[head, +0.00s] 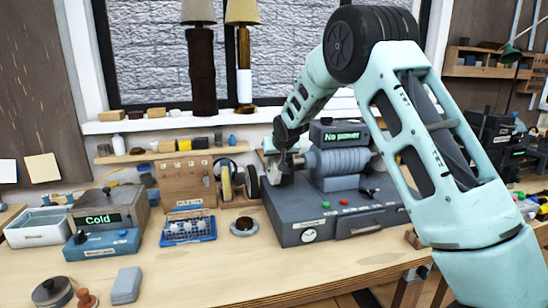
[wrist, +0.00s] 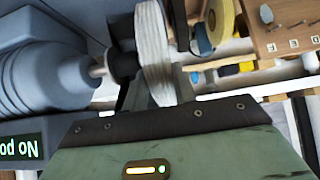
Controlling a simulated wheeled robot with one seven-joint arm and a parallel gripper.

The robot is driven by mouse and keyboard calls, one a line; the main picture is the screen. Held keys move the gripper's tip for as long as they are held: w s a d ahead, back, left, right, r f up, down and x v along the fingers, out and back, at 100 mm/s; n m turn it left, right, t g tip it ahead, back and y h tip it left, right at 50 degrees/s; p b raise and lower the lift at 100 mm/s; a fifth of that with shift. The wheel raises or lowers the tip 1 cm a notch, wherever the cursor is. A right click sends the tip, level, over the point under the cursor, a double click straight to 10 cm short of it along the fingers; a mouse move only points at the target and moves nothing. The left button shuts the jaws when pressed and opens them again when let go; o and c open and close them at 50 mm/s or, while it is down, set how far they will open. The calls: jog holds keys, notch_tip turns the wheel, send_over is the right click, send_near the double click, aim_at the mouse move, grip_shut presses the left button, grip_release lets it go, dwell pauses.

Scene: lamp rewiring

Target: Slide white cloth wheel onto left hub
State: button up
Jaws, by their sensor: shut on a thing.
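The white cloth wheel (wrist: 153,50) stands nearly edge-on in the wrist view. My gripper (wrist: 160,88) is shut on its lower part in that view. The left hub (wrist: 122,66) is dark and sits at the end of a thin metal shaft, right beside the wheel's face. I cannot tell whether the wheel is around the hub or only against it. In the head view my gripper (head: 287,150) is at the left end of the grey machine (head: 341,162), whose display reads "No power". The wheel and hub are mostly hidden there.
A wooden rack (head: 187,181) stands left of the machine, with a yellow wheel (head: 227,181) beside it. A blue tray (head: 188,230) and a small round dish (head: 244,226) sit in front. A "Cold" unit (head: 105,217) is farther left.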

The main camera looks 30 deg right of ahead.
jog(key=shift+d, duration=0.15)
jog(key=shift+s+d, duration=0.15)
jog(key=shift+d, duration=0.35)
jog(key=shift+d, duration=0.1)
dwell(0.4)
jog(key=shift+s+d, duration=0.15)
jog(key=shift+d, duration=0.35)
jog(key=shift+d, duration=0.1)
jog(key=shift+s+d+p, duration=0.2)
jog(key=shift+d+p, duration=0.15)
jog(key=shift+d, duration=0.1)
jog(key=shift+d, duration=0.1)
dwell(0.4)
jog(key=shift+s+d, duration=0.15)
jog(key=shift+d, duration=0.3)
jog(key=shift+s+d+p, duration=0.15)
jog(key=shift+d+p, duration=0.15)
jog(key=shift+d, duration=0.2)
dwell(0.8)
